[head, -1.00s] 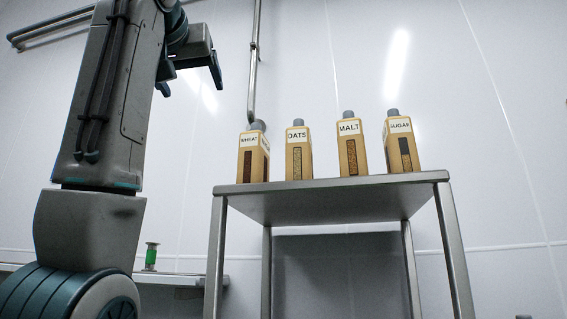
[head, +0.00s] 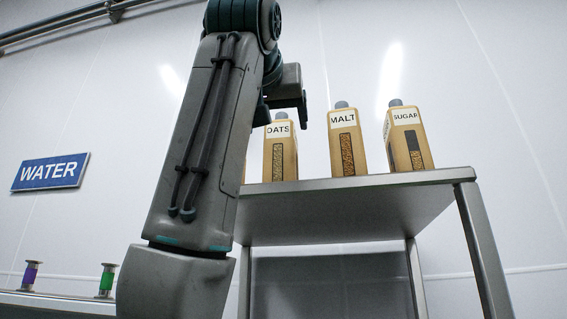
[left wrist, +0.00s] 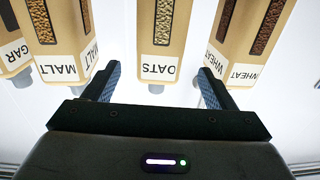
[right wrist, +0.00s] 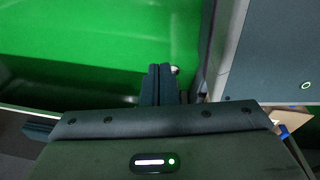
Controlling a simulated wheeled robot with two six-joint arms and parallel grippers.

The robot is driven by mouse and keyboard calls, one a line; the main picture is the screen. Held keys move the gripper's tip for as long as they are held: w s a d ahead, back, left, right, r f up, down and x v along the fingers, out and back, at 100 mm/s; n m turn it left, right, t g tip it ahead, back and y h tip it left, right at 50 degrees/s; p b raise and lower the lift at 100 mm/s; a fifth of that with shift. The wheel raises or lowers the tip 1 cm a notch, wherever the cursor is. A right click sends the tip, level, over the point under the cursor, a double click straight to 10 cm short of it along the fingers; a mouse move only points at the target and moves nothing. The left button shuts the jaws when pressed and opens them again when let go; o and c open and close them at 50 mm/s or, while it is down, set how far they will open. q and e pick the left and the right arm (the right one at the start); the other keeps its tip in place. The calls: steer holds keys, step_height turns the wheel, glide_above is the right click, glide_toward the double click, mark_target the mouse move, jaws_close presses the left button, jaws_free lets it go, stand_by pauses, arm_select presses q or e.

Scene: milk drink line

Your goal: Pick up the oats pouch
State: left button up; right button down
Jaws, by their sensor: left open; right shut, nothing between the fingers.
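The oats pouch (head: 280,158) is a tan, bottle-shaped pack with a grey cap, a white OATS label and a grain window. It stands upright on the metal table. My left gripper (head: 288,112) is raised in front of it, near its cap and label. In the left wrist view the open left gripper (left wrist: 158,85) has the oats pouch (left wrist: 165,30) centred between its fingertips, upside down in the picture; I cannot tell how deep it lies between them. My right gripper (right wrist: 163,82) is shut and empty, seen only in the right wrist view.
The malt pouch (head: 347,155) and sugar pouch (head: 408,150) stand right of the oats on the metal table (head: 350,205). The wheat pouch (left wrist: 240,35) is the oats' other neighbour, mostly hidden by my arm in the head view. A green surface (right wrist: 80,40) lies ahead of my right gripper.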

mark_target(277, 132)
arm_select(q)
steer(key=w+p, duration=0.1)
steer(key=w, duration=0.2)
steer(key=shift+d+r, duration=0.1)
steer(key=shift+d, duration=0.05)
steer(key=w+p, duration=0.2)
steer(key=w, duration=0.1)
steer(key=w+d+f, duration=0.1)
steer(key=shift+w+p, duration=0.2)
steer(key=shift+p, duration=0.2)
steer(key=shift+w+f, duration=0.2)
steer(key=shift+w, duration=0.3)
steer(key=shift+c, duration=1.1)
steer(key=shift+s, duration=0.1)
steer(key=c, duration=1.1)
steer(key=shift+c, duration=0.8)
arm_select(e)
steer(key=r, duration=0.1)
steer(key=s+r, duration=0.1)
steer(key=r, duration=0.2)
steer(key=shift+s+a+r, duration=0.1)
steer(key=shift+s+r, duration=0.2)
